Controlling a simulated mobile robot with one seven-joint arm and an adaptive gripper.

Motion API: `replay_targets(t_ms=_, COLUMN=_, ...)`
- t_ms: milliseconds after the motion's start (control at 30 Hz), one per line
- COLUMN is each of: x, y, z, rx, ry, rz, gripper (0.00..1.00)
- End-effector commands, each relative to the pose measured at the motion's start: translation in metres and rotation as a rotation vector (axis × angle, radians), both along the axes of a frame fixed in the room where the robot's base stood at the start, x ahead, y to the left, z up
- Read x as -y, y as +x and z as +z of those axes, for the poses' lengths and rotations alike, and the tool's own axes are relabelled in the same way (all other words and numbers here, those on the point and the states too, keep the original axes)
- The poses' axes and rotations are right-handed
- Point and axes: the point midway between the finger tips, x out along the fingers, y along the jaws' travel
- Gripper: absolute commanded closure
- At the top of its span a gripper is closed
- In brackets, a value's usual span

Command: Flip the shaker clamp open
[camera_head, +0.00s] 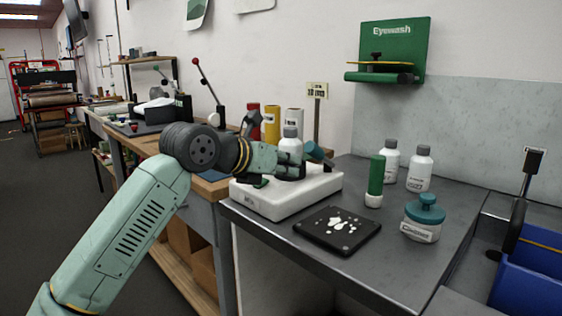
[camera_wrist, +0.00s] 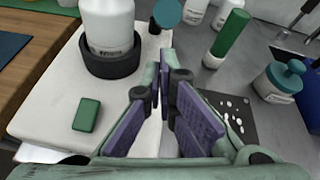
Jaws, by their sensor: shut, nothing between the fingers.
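The shaker (camera_head: 270,207) is a low white base on the grey bench, also seen in the wrist view (camera_wrist: 40,122). A white bottle (camera_wrist: 108,22) stands upright in a black ring holder (camera_wrist: 110,62) on it; the bottle's top (camera_head: 291,143) shows behind my gripper in the head view. The clamp seems to be the teal round-ended lever (camera_wrist: 167,12) on a dark stem beside the bottle; its teal end (camera_head: 314,151) tilts up past my fingertips in the head view. My gripper (camera_wrist: 165,72) is shut and empty above the base, right of the ring holder, apparently short of the lever.
A green block (camera_wrist: 87,115) sits on the base's left part. A black pad with white spots (camera_head: 338,231), a green cylinder (camera_head: 376,180), a teal-lidded jar (camera_head: 424,217) and two white bottles (camera_head: 419,170) stand to the right. A blue bin (camera_head: 535,268) is at far right.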

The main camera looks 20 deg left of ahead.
Motion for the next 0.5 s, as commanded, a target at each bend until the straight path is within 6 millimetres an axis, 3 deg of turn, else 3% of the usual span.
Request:
replay_targets(t_ms=200, x=0.01, y=0.032, z=-0.012, rx=0.0, ry=0.0, rz=-0.001, gripper=1.0)
replay_targets(t_ms=500, x=0.014, y=0.046, z=-0.019, rx=0.001, ry=0.001, rz=0.0, gripper=1.0)
